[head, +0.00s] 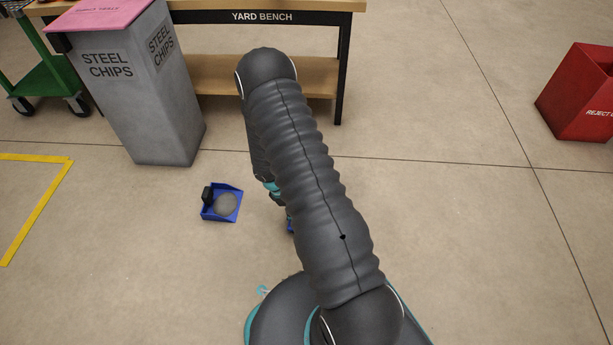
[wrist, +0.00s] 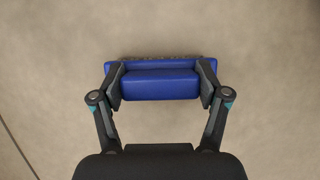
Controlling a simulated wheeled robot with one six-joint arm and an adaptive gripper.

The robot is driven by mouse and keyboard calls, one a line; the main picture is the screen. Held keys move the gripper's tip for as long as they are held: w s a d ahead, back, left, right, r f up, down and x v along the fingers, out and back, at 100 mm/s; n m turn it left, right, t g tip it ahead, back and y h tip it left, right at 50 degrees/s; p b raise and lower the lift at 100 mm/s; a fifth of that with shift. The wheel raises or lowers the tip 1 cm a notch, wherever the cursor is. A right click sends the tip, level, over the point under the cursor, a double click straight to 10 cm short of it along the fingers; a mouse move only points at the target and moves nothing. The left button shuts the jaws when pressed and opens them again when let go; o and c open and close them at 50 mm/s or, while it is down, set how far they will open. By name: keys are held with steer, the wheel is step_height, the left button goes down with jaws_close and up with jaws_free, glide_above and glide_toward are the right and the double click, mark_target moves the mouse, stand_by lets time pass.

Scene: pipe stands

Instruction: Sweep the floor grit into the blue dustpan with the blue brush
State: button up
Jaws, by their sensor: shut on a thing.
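The blue dustpan (head: 238,190) lies on the floor left of my arm in the head view, its black handle (head: 208,194) at its left. A rounded grey patch (head: 227,204), which looks like heaped grit, lies in the pan. My gripper (wrist: 160,84) is shut on the blue brush (wrist: 160,88), a finger at each end of its block, in the wrist view. A dark speckled strip shows along the brush's far edge. In the head view my arm hides most of the gripper, and only a bit of blue (head: 290,225) shows beside it. I see no loose grit on the bare floor.
A grey steel chips bin (head: 150,115) stands behind the dustpan, before the yard bench (head: 310,75). A green cart (head: 45,75) is at the far left, a red reject bin (head: 575,95) at the right. Yellow tape (head: 45,190) marks the left floor. Floor right of my arm is clear.

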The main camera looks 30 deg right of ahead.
steer(key=shift+s+d, duration=0.45)
steer(key=shift+d, duration=0.25)
step_height(320, 180, up, 9)
steer(key=p, duration=0.5)
steer(key=shift+f, duration=0.15)
